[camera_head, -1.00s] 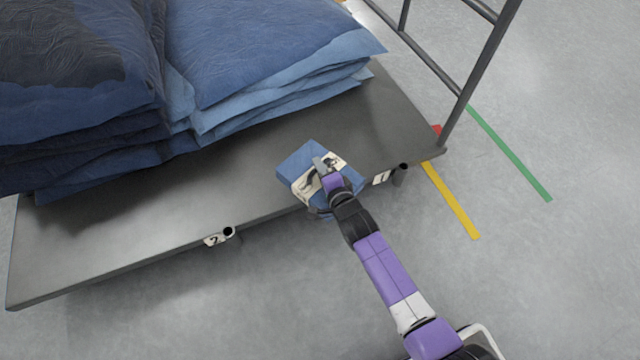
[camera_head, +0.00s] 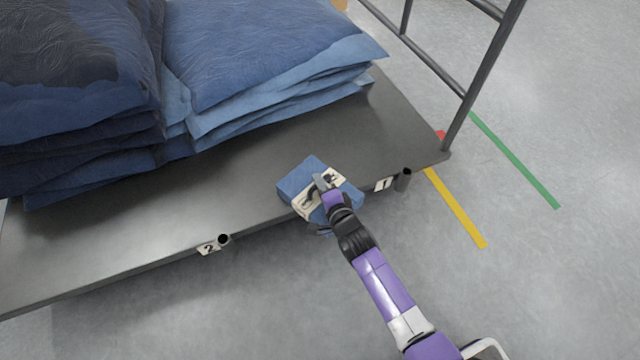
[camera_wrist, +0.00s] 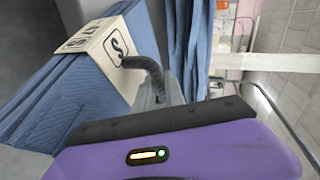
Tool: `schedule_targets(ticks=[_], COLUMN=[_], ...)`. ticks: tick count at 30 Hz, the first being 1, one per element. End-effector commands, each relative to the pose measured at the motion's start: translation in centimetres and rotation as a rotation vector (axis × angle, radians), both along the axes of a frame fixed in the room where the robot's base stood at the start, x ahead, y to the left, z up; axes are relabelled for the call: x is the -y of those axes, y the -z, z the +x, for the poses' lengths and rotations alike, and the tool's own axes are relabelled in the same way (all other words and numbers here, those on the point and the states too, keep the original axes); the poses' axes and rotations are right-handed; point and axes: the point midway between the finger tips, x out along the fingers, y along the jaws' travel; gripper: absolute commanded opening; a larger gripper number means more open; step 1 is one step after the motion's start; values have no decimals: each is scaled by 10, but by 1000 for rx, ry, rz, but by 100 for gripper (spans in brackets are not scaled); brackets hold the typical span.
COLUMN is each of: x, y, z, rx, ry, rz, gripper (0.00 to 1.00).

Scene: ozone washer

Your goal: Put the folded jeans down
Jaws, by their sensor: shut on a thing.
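The folded jeans (camera_head: 302,178) are a small blue bundle with a pale printed band around it. My gripper (camera_head: 323,188) is shut on the jeans at the band. In the wrist view the jeans (camera_wrist: 85,100) fill the left side, with the band marked "S" beside a dark gripper finger (camera_wrist: 150,75). Whether the jeans touch the platform cannot be told.
Large stacks of blue denim (camera_head: 265,60) cover the back of the platform. A grey metal rail (camera_head: 480,75) stands at the right end. Bare platform lies between the stacks and the edge.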

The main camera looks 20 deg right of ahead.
Motion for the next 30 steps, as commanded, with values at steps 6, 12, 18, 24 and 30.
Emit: schedule_targets(ticks=[6,12,18,24,30], x=[0,0,0,0,1], y=[2,3,0,-4,-19], z=[0,-1,-1,-22,-60], rx=[0,-2,-3,-3,-3], ry=[0,0,0,-1,1], rz=[1,0,-1,-2,0], gripper=[36,36,36,36,36])
